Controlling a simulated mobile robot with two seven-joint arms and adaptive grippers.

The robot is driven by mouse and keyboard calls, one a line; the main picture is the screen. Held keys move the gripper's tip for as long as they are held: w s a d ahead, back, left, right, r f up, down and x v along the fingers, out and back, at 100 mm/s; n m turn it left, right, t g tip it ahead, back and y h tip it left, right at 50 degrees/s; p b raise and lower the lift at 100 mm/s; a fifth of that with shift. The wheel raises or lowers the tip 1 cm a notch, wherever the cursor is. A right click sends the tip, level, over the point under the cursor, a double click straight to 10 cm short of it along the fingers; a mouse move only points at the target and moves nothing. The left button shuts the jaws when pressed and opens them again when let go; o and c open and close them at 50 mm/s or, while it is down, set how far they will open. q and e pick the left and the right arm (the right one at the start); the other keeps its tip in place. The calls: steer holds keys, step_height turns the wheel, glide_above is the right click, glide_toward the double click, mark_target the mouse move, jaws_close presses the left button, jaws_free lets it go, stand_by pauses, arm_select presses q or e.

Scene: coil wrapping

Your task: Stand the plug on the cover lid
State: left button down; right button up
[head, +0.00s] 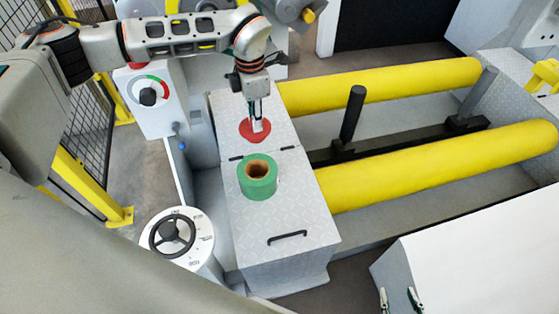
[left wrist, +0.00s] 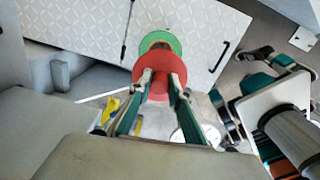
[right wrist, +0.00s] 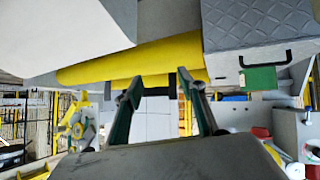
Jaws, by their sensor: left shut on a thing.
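The red plug (head: 247,132) is a round disc with a short stem. My left gripper (head: 257,122) is shut on the stem, seen also in the left wrist view (left wrist: 162,84). In the head view the plug shows over the far plate, just beyond the hinge line; I cannot tell whether it touches. The cover lid (head: 295,215) is the near grey diamond-plate panel with a black handle. A green roll (head: 258,190) with a brown core stands on its far part. My right gripper (right wrist: 160,76) is open and empty in the right wrist view, away from the lid.
Two long yellow rollers (head: 430,160) lie right of the lid, with a black upright post (head: 351,115) between them. A white dial pedestal with a black handwheel (head: 172,234) stands left of the lid. The lid's near part around the handle (head: 287,238) is clear.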

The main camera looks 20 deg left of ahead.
arm_select(q)
steer(key=s+d+f+m+b, duration=0.1)
steer(key=d+f+m+b, duration=0.25)
steer(key=d+m, duration=0.55)
steer(key=s+d+f+m+b, duration=0.2)
steer(key=d+f+m+b, duration=0.15)
steer(key=d+m, duration=0.45)
steer(key=f+b, duration=0.1)
steer(key=f, duration=0.4)
steer(key=f+b, duration=0.2)
steer(key=f, duration=0.4)
steer(key=f+b, duration=0.2)
steer(key=f, duration=0.4)
steer(key=shift+s+d+f, duration=0.1)
steer(key=shift+s+d, duration=0.05)
steer(key=shift+d, duration=0.15)
steer(key=shift+w+f+b, duration=0.2)
steer(key=shift+f+b, duration=0.3)
steer(key=shift+f, duration=0.6)
steer(key=shift+r, duration=0.15)
arm_select(e)
steer(key=w+a+t+y, duration=0.1)
steer(key=w+a+y, duration=0.1)
steer(key=a, duration=0.4)
steer(key=shift+w+r+m, duration=0.3)
steer(key=shift+w+r, duration=0.15)
steer(key=shift+w, duration=0.15)
